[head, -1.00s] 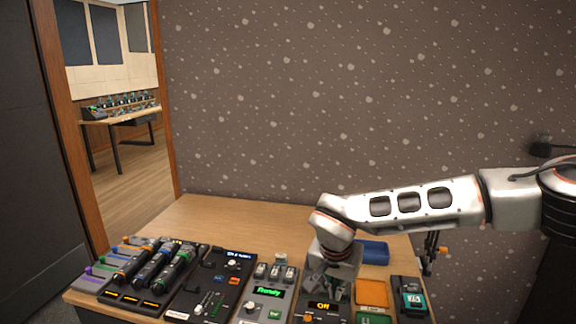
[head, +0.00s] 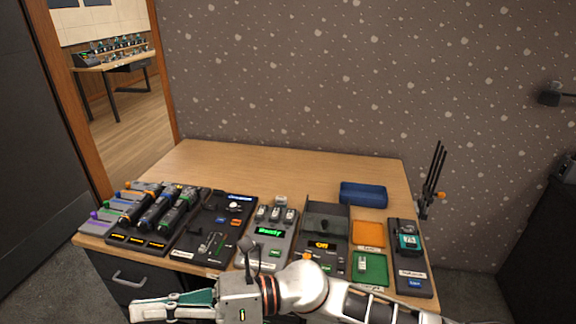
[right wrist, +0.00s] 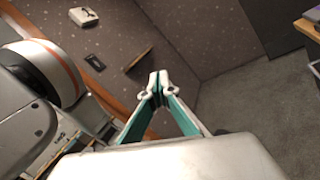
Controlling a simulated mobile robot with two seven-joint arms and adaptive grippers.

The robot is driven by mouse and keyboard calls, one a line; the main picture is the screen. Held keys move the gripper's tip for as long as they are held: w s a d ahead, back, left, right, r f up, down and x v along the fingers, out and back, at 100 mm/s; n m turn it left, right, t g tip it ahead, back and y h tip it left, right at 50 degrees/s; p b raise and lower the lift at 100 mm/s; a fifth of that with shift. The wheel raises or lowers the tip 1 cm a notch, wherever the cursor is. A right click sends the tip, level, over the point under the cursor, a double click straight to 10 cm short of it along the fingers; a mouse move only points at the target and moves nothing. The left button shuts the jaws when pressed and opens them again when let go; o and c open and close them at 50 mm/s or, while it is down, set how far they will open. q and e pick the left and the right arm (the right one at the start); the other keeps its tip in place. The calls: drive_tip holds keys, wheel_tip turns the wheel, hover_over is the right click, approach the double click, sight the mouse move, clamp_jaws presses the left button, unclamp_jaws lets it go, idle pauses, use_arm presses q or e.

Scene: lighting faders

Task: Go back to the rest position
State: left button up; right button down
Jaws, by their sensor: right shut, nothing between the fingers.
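My right gripper (head: 140,312) is low at the bottom of the head view, in front of the table's front edge. Its fingers point left, and its arm comes in from the lower right. It also shows in the right wrist view (right wrist: 157,84), where the two teal-lined fingers meet at their tips with nothing between them. It is apart from the devices on the table. My left gripper is in neither view.
The wooden table (head: 290,166) carries several fader consoles, including one lit "Ready" (head: 270,231). An orange tray (head: 368,234), a green tray (head: 371,268) and a blue box (head: 363,194) are at the right. The table's back is clear. A drawer cabinet (head: 128,278) is below.

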drive_tip(key=w+d+m+t+y, duration=0.1)
drive_tip(key=w+d+m+t, duration=0.35)
drive_tip(key=m+t, duration=0.35)
drive_tip(key=w+d+m+t+y, duration=0.1)
drive_tip(key=w+d+m+t, duration=0.2)
drive_tip(key=w+m+t, duration=0.55)
drive_tip(key=w+d+f+m+t+h, duration=0.2)
drive_tip(key=d+f+m+t+h, duration=0.2)
drive_tip(key=d+f+m+h, duration=0.65)
drive_tip(key=s+d+f+m+g+h, duration=0.1)
drive_tip(key=s+d+f+m+h, duration=0.1)
drive_tip(key=s+d+f+m, duration=0.2)
drive_tip(key=s+d+f+m+g+h, duration=0.2)
drive_tip(key=s+d+f+m, duration=0.3)
drive_tip(key=d+f+m, duration=0.4)
drive_tip(key=s+d+f+m+g+h, duration=0.2)
drive_tip(key=s+d+f+m, duration=0.3)
drive_tip(key=d+f, duration=0.5)
wheel_tip(320, 180, down, 3)
drive_tip(key=shift+s+d+f+m+h, duration=0.15)
drive_tip(key=shift+s+d+m+h, duration=0.1)
drive_tip(key=shift+m+h, duration=0.5)
drive_tip(key=shift+a, duration=0.1)
